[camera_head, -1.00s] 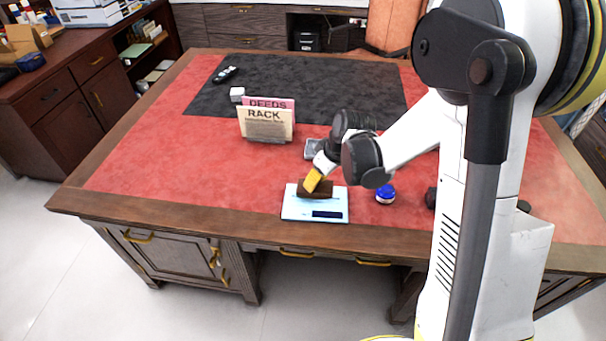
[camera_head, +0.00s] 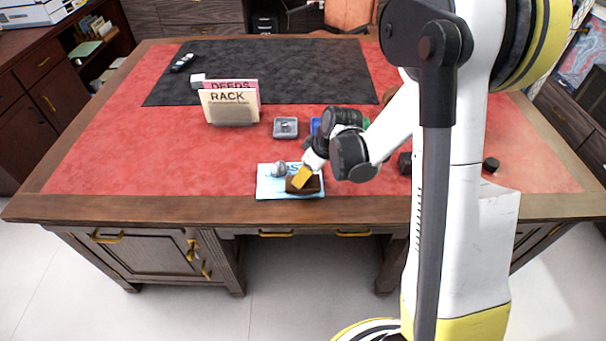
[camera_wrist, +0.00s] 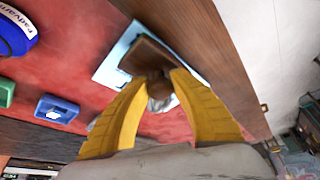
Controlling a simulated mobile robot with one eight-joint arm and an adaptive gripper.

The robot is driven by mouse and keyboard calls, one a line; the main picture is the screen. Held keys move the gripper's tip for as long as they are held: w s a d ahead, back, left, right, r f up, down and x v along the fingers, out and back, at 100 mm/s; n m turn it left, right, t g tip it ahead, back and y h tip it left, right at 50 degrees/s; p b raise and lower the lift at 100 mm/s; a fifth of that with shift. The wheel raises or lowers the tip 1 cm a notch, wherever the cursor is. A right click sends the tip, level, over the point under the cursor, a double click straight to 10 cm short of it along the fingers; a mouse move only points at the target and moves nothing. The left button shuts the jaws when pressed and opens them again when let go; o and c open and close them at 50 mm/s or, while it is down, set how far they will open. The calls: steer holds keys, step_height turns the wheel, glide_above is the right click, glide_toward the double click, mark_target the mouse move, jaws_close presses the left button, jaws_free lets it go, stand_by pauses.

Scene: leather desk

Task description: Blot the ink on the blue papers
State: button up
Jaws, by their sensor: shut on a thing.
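A light blue paper (camera_head: 266,190) lies near the desk's front edge; it also shows in the wrist view (camera_wrist: 112,62). My gripper (camera_head: 302,177) is shut on a brown wooden blotter (camera_head: 306,187), which is over the paper's front right part. The blotter shows beyond my yellow fingers in the wrist view (camera_wrist: 146,54). I cannot tell whether it presses on the paper. A rounded silvery object (camera_head: 279,169) sits at the paper's back left, beside the blotter. Faint blue marks show on the left of the paper; the part under the blotter is hidden.
A rack (camera_head: 230,107) with folders stands behind left. A grey tray (camera_head: 285,129) and a blue tray (camera_wrist: 57,109) are behind the paper. Red desktop (camera_head: 160,155) left of the paper is clear.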

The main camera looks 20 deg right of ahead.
steer(key=shift+f+b, duration=0.5)
steer(key=shift+f, duration=0.1)
stand_by(0.8)
